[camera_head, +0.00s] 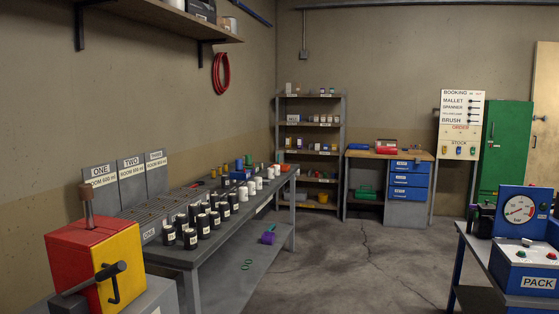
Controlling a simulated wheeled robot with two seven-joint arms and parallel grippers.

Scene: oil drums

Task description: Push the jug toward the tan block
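I cannot make out a jug or a tan block for certain. A small purple vessel (268,237) sits on the lower shelf of the long grey bench; it is too small to tell whether it is a jug. Neither of my grippers shows in the head view.
The grey bench (170,254) at left carries several black and white canisters. A red and yellow box (98,262) with a handle stands front left. A blue gauge unit (522,222) stands on a table at right. Shelves (344,160) stand at the back; the middle floor (345,265) is clear.

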